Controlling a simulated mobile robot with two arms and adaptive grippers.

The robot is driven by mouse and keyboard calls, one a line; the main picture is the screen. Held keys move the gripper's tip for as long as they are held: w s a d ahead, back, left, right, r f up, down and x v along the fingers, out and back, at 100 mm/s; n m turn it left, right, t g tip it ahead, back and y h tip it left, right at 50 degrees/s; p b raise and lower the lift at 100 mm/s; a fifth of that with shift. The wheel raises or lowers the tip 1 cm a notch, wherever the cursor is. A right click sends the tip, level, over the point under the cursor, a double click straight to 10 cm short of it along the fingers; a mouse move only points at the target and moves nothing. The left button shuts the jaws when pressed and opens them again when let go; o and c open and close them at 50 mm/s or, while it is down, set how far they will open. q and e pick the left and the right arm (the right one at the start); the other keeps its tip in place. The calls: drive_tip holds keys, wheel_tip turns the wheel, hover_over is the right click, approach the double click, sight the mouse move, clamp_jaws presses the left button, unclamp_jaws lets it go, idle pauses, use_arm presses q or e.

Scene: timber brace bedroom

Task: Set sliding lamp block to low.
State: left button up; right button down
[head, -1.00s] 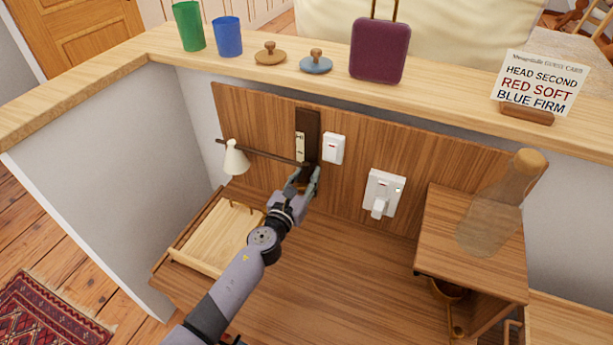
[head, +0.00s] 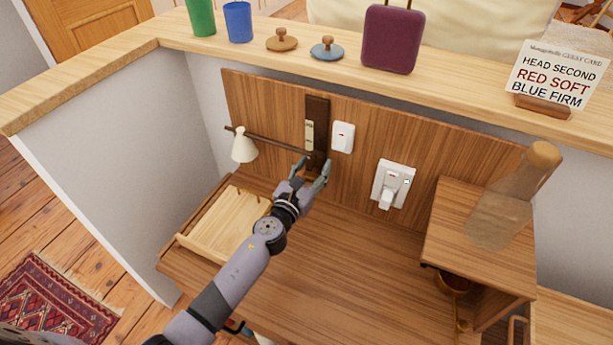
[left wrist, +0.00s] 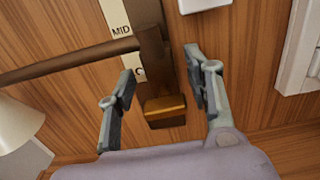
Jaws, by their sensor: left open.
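The sliding lamp block (left wrist: 163,108) is a brown wooden block on a dark upright rail (head: 318,122). In the left wrist view it sits at the rail's lower part, its lamp arm (left wrist: 70,62) level with the plate just below the word MID (left wrist: 121,30). The lower label is mostly hidden. The arm carries a cream lampshade (head: 243,145) to the left. My left gripper (head: 314,171) is open, with one finger on each side of the block and visible gaps. In the head view the gripper partly hides the block. My right gripper is not in view.
A white switch (head: 343,137) is close right of the rail, and a socket with a plug (head: 393,184) is farther right. A shallow wooden tray (head: 207,240) lies below the shade. A glass bottle (head: 515,195) stands on a small shelf at right. The desk's middle is clear.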

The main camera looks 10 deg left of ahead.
use_arm(q)
drive_tip(key=s+a, duration=0.2)
drive_tip(key=s, duration=0.9)
drive_tip(key=shift+s+a, duration=0.15)
drive_tip(key=shift+s, duration=0.15)
drive_tip(key=shift+f, duration=0.1)
